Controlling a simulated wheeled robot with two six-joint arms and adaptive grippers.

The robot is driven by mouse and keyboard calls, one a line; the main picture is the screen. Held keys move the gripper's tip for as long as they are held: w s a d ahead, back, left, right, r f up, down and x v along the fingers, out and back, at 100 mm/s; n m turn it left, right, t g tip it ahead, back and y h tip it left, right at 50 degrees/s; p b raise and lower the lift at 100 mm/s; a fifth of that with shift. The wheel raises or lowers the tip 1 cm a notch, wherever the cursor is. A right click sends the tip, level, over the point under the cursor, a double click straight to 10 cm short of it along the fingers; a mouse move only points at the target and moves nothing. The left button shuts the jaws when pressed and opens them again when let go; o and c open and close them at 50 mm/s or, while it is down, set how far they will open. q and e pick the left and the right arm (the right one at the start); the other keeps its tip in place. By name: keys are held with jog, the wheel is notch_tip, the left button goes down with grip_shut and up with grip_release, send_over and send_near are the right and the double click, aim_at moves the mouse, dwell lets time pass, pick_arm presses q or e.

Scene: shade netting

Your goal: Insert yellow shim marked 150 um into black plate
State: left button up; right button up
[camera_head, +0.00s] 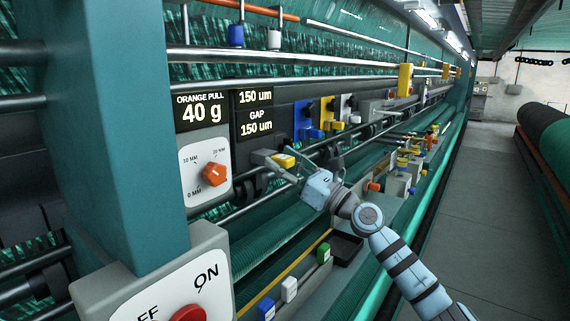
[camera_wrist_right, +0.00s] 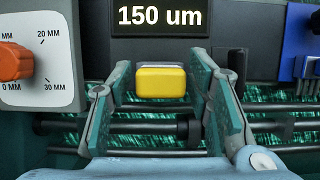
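The yellow shim's block (camera_head: 284,160) sits at the front of a grey holder (camera_head: 264,157) on the dark panel. In the right wrist view the yellow block (camera_wrist_right: 160,82) is centred between my fingers, below the "150 um" sign. No marking is readable on it. My right gripper (camera_wrist_right: 160,95) has its fingers apart on either side of the block, with narrow gaps showing. In the head view the right gripper (camera_head: 287,170) is at the block. The black panel (camera_wrist_right: 125,52) is behind it; how deep the shim sits is hidden. My left gripper is not in view.
Signs (camera_head: 256,112) read "150 um" and "GAP 150 um". An orange knob (camera_head: 215,174) is left of the holder. Blue (camera_head: 266,309), white (camera_head: 289,289) and green (camera_head: 323,253) handled pieces stand below, near a black tray (camera_head: 346,248). Horizontal rails run along the machine. The aisle is clear.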

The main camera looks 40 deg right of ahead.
aim_at(283, 156)
jog(key=shift+w, duration=0.1)
notch_tip(283, 156, up, 10)
dwell(0.4)
